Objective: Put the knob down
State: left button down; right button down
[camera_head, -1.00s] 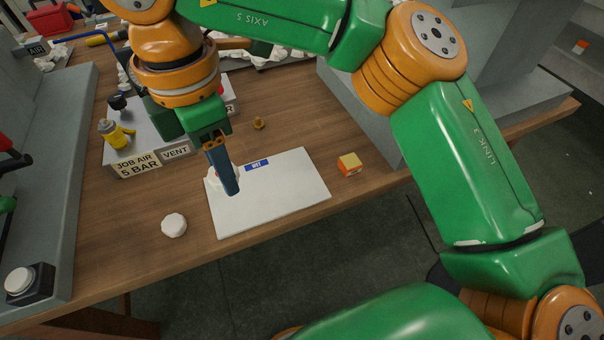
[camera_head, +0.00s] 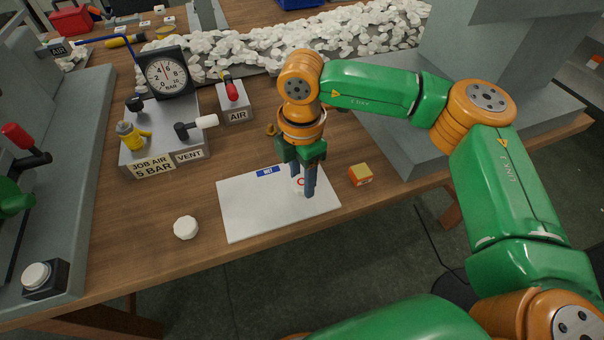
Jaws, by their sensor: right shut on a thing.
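My right gripper (camera_head: 304,190) points down over the right half of a white board (camera_head: 250,215) with a blue "WET" label. Its blue fingers are shut on a white knob (camera_head: 300,183) with a red ring mark, mostly hidden by the fingers. I cannot tell whether the knob touches the board. A second white knob (camera_head: 185,228) lies on the wooden table, left of the board. My left gripper is not in view.
An orange-and-yellow block (camera_head: 360,175) stands right of the board. A gauge (camera_head: 165,75), an air unit with levers and a "VENT" label (camera_head: 188,155) stand at the back left. Many white pieces (camera_head: 300,38) lie at the back. The board's left half is clear.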

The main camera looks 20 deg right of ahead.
aim_at(302, 182)
jog(key=shift+f, duration=0.25)
jog(key=shift+c, duration=1.7)
grip_release()
jog(key=shift+r, duration=0.65)
notch_tip(302, 182, up, 11)
jog(key=shift+r+p, duration=0.15)
jog(key=shift+p, duration=0.15)
